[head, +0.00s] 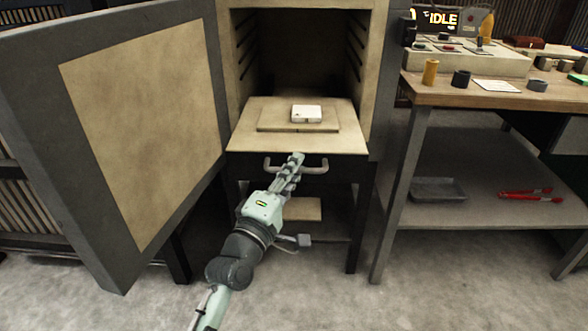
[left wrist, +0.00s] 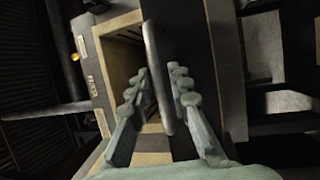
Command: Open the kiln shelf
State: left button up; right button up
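The kiln shelf (head: 247,142) is a pale slab at the kiln opening, with a grey bar handle (head: 318,168) below its front edge. A flat board with a small white block (head: 307,113) rests on it. In the left wrist view the handle bar (left wrist: 158,75) passes between the fingers of my left gripper (left wrist: 162,92). The fingers are apart, with gaps visible beside the bar. Whether either finger touches it is unclear. My right gripper is not in view.
The kiln door (head: 145,110) stands wide open on the left. The floor in front is clear.

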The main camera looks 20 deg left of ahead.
pick_arm(q)
jog(key=v, duration=1.2)
jog(key=shift+d, duration=0.1)
